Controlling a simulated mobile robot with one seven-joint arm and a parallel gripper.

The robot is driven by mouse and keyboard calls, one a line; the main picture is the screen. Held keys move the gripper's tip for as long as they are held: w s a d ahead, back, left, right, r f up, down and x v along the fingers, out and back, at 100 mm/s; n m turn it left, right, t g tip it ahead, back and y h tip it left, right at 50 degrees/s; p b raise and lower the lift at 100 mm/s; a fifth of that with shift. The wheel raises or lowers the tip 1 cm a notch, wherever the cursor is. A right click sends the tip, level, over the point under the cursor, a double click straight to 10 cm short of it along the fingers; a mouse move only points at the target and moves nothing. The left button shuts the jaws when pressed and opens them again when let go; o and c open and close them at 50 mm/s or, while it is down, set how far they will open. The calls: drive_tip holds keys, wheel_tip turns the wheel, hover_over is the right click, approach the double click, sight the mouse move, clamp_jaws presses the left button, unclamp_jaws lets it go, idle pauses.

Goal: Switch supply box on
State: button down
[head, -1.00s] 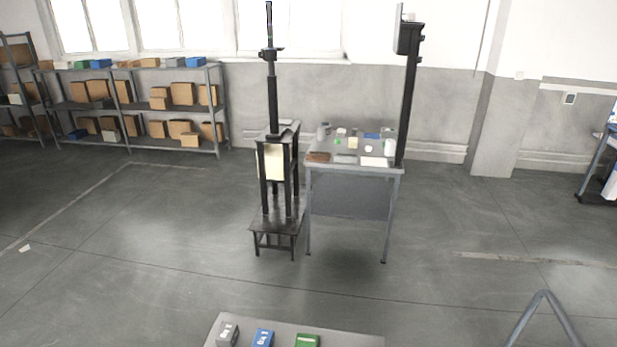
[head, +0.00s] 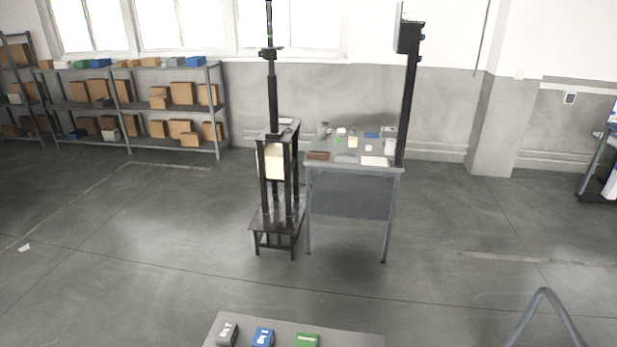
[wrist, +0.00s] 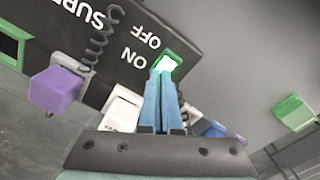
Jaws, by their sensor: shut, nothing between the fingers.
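The supply box (wrist: 105,45) is a dark panel in the upper left of the wrist view, with partly visible white lettering and the words ON and OFF. Its switch (wrist: 169,62) glows green beside those words. My gripper (wrist: 165,76) is shut and empty, its blue fingers together with the tips at the lower edge of the lit switch. I cannot tell whether they touch it. The fingers hide part of the switch surround. My gripper is not visible in the head view, and I cannot pick out the supply box there.
In the head view, a cluttered table (head: 345,168) stands beside a black lift column (head: 272,95).

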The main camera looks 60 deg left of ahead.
wheel_tip(320, 180, up, 7)
drive_tip(key=p, duration=0.7)
drive_tip(key=shift+w, duration=0.15)
idle(0.4)
